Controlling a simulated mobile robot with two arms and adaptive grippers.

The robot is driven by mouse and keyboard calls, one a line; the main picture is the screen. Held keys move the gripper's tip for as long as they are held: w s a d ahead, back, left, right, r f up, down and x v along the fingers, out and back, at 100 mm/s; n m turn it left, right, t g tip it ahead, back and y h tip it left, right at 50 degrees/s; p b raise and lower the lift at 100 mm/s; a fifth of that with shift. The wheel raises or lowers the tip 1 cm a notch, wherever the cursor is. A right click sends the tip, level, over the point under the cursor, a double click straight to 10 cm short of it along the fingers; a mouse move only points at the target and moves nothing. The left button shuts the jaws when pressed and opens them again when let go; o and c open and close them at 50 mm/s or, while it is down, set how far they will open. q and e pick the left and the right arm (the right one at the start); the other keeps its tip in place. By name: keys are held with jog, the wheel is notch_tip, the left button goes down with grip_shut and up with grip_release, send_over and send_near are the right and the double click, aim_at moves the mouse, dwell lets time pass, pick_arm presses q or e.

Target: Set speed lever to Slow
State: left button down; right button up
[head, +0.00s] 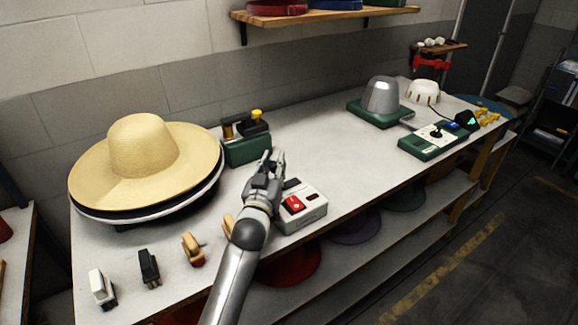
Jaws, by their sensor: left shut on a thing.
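A light grey control box (305,212) with a red switch (293,204) stands near the table's front edge in the head view. My left gripper (272,160) is at the back left of this box, with its fingers shut. What it grips is small and mostly hidden by the fingers; it looks like a lever at the box, but its setting and any Slow mark cannot be read. A green panel (432,142) with a small black-topped stick stands farther right, apart from the gripper. My right gripper is not in view.
A straw hat (143,150) on a dark brim lies at the left. A green device with a yellow knob (246,138) stands behind the gripper. A metal hat form (381,97) is at the back right. Several small brushes and blocks line the front left.

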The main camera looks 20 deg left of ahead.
pick_arm(q)
jog(key=shift+s+a+f, duration=0.2)
jog(key=shift+s+f, duration=0.1)
jog(key=shift+s+a+f, duration=0.1)
jog(key=shift+s+a, duration=0.05)
jog(key=shift+s+a+f, duration=0.15)
jog(key=shift+s+a, duration=0.05)
jog(key=shift+a, duration=0.05)
jog(key=shift+s+a+f+p, duration=0.1)
jog(key=shift+s+a+p, duration=0.15)
jog(key=shift+p, duration=0.1)
jog(key=shift+f, duration=0.1)
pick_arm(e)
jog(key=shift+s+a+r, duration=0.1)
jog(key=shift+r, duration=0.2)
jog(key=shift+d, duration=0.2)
